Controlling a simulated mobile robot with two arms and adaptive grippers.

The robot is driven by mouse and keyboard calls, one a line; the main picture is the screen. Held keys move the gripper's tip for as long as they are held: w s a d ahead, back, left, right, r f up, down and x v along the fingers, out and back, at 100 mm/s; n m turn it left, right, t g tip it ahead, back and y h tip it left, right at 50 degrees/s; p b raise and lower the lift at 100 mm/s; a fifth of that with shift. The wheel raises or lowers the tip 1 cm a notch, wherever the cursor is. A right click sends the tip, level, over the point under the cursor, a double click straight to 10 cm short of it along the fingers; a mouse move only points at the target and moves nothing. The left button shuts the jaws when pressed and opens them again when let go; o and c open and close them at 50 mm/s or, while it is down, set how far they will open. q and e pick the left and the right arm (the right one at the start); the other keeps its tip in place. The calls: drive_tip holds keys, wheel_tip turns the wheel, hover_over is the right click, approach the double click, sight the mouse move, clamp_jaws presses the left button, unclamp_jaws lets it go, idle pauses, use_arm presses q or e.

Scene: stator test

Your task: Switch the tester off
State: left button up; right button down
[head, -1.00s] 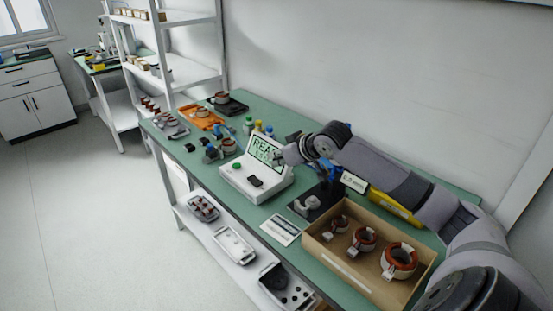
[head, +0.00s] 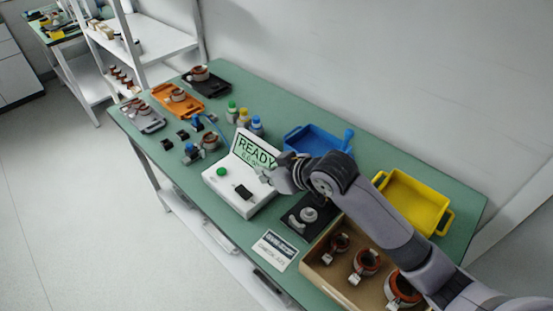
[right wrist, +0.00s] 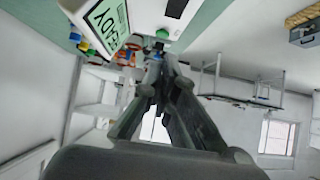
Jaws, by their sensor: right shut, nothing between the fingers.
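The tester (head: 222,191) is a white box on the green bench. Its raised screen (head: 255,149) reads READY, with a smaller line below that I cannot read fully. A green round button (head: 221,171) and a black switch (head: 243,191) are on its top. My right gripper (head: 266,178) is shut and empty, close to the lower right of the screen; I cannot tell if it touches. In the right wrist view the fingertips (right wrist: 166,62) appear just below the green button (right wrist: 162,34), with the black switch (right wrist: 176,8) above. My left gripper is not in view.
A black fixture (head: 309,214) stands right of the tester. Bottles (head: 243,117) stand behind the tester. A label card (head: 274,250) lies in front.

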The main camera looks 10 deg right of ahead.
drive_tip(key=p, duration=0.2)
hover_over(246, 190)
wheel_tip(246, 190, down, 6)
drive_tip(key=shift+r, duration=0.2)
wheel_tip(246, 190, down, 3)
drive_tip(key=shift+r, duration=0.2)
drive_tip(key=shift+f, duration=0.65)
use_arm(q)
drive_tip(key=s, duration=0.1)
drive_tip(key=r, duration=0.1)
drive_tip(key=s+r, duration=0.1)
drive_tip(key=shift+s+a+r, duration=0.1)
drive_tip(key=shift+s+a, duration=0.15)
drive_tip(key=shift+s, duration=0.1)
